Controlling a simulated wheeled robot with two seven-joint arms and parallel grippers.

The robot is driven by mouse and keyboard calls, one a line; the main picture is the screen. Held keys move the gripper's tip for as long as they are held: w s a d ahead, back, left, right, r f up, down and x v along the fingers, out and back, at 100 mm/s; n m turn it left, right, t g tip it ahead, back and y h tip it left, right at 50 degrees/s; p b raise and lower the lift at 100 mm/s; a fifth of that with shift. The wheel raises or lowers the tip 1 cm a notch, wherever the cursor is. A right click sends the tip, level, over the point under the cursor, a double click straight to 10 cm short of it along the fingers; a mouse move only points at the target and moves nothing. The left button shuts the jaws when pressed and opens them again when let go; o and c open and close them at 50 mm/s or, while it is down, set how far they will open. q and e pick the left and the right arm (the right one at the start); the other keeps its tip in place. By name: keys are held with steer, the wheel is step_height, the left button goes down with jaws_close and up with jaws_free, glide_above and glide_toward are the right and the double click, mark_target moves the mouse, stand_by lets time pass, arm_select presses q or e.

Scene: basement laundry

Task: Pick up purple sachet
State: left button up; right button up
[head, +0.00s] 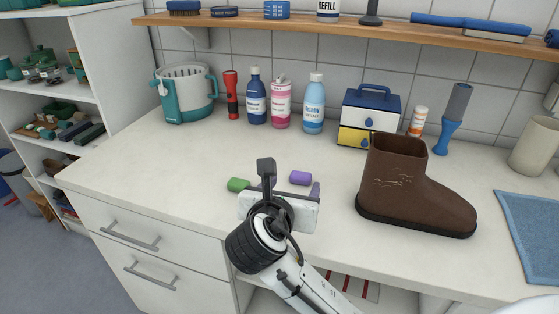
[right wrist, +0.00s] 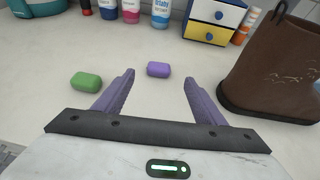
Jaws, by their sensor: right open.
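The purple sachet (head: 301,178) is a small rounded block lying on the white counter. In the right wrist view the purple sachet (right wrist: 158,69) lies beyond the fingertips, roughly midway between them. My right gripper (right wrist: 158,80) is open and empty, with purple fingers pointing toward the sachet. In the head view my right gripper (head: 290,188) is over the counter, just in front of the sachet, and its body hides part of the fingers. A green block (head: 238,185) lies to the left of the sachet; it also shows in the right wrist view (right wrist: 86,81). My left gripper is not in view.
A brown boot (head: 405,185) stands to the right of the sachet. Behind are several bottles, including a pink one (head: 281,102), and a small drawer box (head: 369,115). A blue towel (head: 530,230) lies at the right. The counter's left part is clear.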

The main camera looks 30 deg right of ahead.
mark_target(300, 177)
steer(key=shift+w+d+f, duration=0.2)
steer(key=shift+w+d, duration=0.15)
steer(key=shift+w, duration=0.2)
steer(key=shift+w+d+f, duration=0.2)
steer(key=shift+d, duration=0.25)
steer(key=shift+w+d+f, duration=0.15)
steer(key=shift+w+d, duration=0.05)
steer(key=shift+d, duration=0.25)
steer(key=shift+w+d+f+b, duration=0.3)
steer(key=shift+w+d+b, duration=0.05)
steer(key=shift+w+d, duration=0.05)
steer(key=x, duration=0.4)
steer(key=shift+w+a+f+b, duration=0.1)
steer(key=shift+f+b, duration=0.3)
steer(key=shift+f, duration=0.05)
steer(key=shift+w+d+f, duration=0.15)
steer(key=shift+w+d, duration=0.15)
steer(key=c, duration=1)
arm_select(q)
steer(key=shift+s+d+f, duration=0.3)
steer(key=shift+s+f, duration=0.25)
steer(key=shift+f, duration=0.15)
arm_select(e)
steer(key=shift+c, duration=0.6)
